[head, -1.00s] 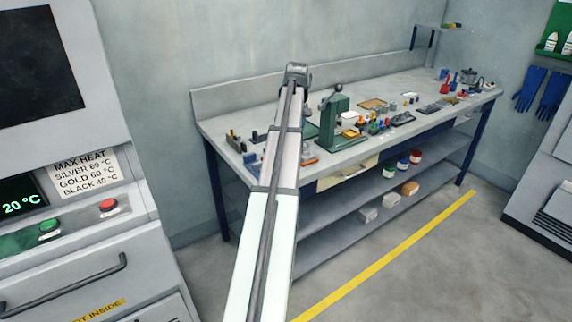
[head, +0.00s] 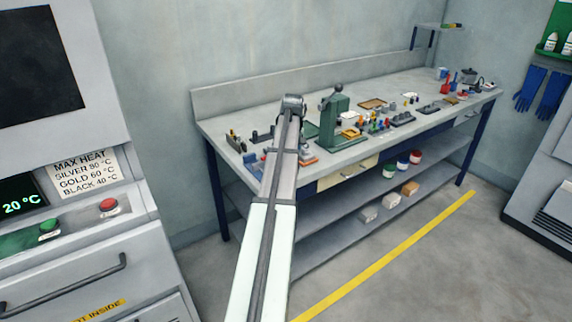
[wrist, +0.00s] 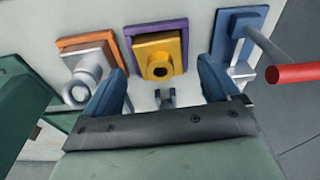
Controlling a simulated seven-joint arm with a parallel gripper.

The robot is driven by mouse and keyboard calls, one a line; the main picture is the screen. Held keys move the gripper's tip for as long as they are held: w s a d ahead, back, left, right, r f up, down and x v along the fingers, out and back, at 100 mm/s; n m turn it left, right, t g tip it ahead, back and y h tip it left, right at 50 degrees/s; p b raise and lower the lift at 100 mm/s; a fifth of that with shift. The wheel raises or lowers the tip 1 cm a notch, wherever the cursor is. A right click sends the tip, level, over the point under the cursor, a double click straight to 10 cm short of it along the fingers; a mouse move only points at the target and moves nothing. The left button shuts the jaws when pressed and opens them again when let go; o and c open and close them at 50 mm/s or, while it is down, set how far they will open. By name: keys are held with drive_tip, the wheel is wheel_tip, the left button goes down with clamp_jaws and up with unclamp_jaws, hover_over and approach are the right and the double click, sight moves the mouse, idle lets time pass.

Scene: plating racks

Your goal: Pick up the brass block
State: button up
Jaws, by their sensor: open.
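I cannot tell how far above the block the fingertips are. Nothing is held. In the head view my gripper (head: 293,103) is at the far end of my arm over the left part of the bench; its fingers are not visible there, and my arm hides the block.
A grey part (wrist: 92,68) on an orange base stands left of the block. A blue base (wrist: 234,30) and a red-ended rod (wrist: 292,72) are at the right. A green press (head: 334,122) stands close right of my arm on the crowded bench (head: 225,122).

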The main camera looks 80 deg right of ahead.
wheel_tip(320, 180, down, 2)
drive_tip(key=shift+w+d+f, duration=0.1)
drive_tip(key=shift+w+f, duration=0.05)
drive_tip(key=c, duration=1.5)
drive_tip(key=shift+c, duration=0.3)
